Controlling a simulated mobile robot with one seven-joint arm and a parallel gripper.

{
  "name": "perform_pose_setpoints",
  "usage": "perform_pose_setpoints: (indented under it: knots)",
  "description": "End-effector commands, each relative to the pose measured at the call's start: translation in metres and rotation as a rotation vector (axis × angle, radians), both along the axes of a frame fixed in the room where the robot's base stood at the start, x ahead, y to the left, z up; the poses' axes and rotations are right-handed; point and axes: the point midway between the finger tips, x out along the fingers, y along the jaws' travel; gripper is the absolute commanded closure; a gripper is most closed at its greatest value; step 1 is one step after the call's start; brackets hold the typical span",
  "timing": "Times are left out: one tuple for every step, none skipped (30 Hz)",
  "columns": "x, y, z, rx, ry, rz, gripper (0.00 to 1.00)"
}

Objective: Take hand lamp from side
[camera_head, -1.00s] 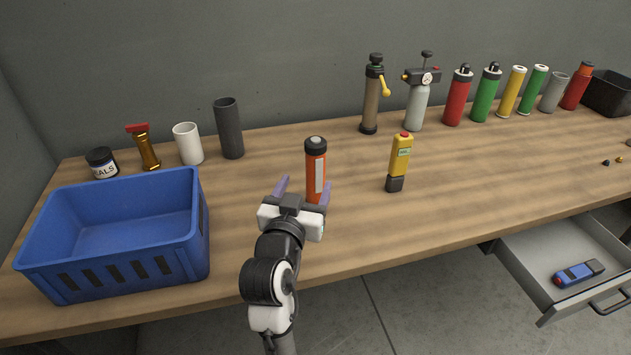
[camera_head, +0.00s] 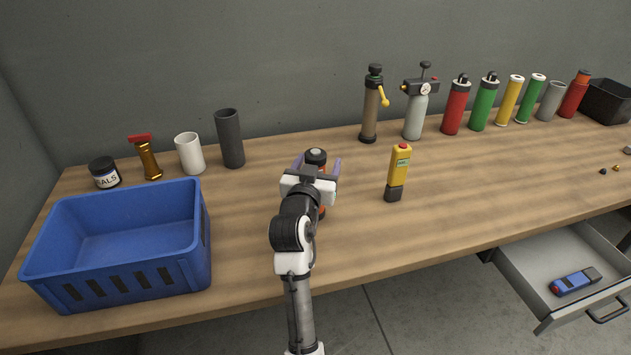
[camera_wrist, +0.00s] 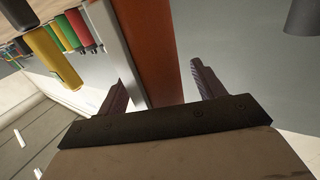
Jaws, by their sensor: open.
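The hand lamp, an orange cylinder with a black cap (camera_head: 316,156) and a pale strip along its side, stands upright on the bench. In the head view my gripper hides most of its body. In the wrist view its orange body (camera_wrist: 150,45) and pale strip run down between my fingers. My gripper (camera_head: 318,164) is open, with one finger on each side of the lamp. In the wrist view the left finger looks close to the pale strip and a gap shows at the right finger (camera_wrist: 160,75). I cannot tell whether either finger touches it.
A yellow device (camera_head: 398,174) stands to the right of the lamp. A blue crate (camera_head: 125,276) is at the left front. Jars and tubes stand behind it, and a row of pumps and canisters (camera_head: 455,108) lines the back. An open drawer (camera_head: 540,280) holds a blue torch (camera_head: 574,281).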

Motion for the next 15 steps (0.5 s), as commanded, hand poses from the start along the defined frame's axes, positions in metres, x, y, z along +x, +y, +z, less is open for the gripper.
perform_pose_setpoints:
  knots:
    - [0.0019,-0.0007,0.0004,0.000,0.000,0.000,0.32]
    - [0.0024,-0.0008,0.0001,0.000,0.000,0.000,0.32]
    - [0.0025,-0.0007,-0.0003,0.000,0.000,0.000,0.32]
    - [0.0024,-0.0007,-0.0004,0.000,-0.001,0.000,0.32]
    - [0.0023,-0.0007,-0.0005,0.000,-0.001,0.000,0.32]
    - [0.0022,-0.0006,-0.0004,0.000,-0.001,0.000,0.32]
    - [0.0021,-0.0006,-0.0004,0.000,-0.001,0.000,0.32]
    - [0.0021,-0.0006,-0.0004,0.000,-0.001,0.000,0.36]
    - [0.0020,-0.0006,-0.0004,0.000,-0.001,0.000,0.41]
    - [0.0020,-0.0006,-0.0004,0.000,-0.001,0.000,0.45]
    - [0.0020,-0.0006,-0.0004,0.000,-0.001,0.000,0.49]
    - [0.0019,-0.0006,-0.0004,0.000,-0.001,0.000,0.54]
    - [0.0019,-0.0005,-0.0004,0.000,-0.001,0.000,0.58]
    - [0.0019,-0.0005,-0.0004,0.000,-0.001,0.000,0.62]
    - [0.0019,-0.0006,-0.0004,0.000,-0.001,0.000,0.67]
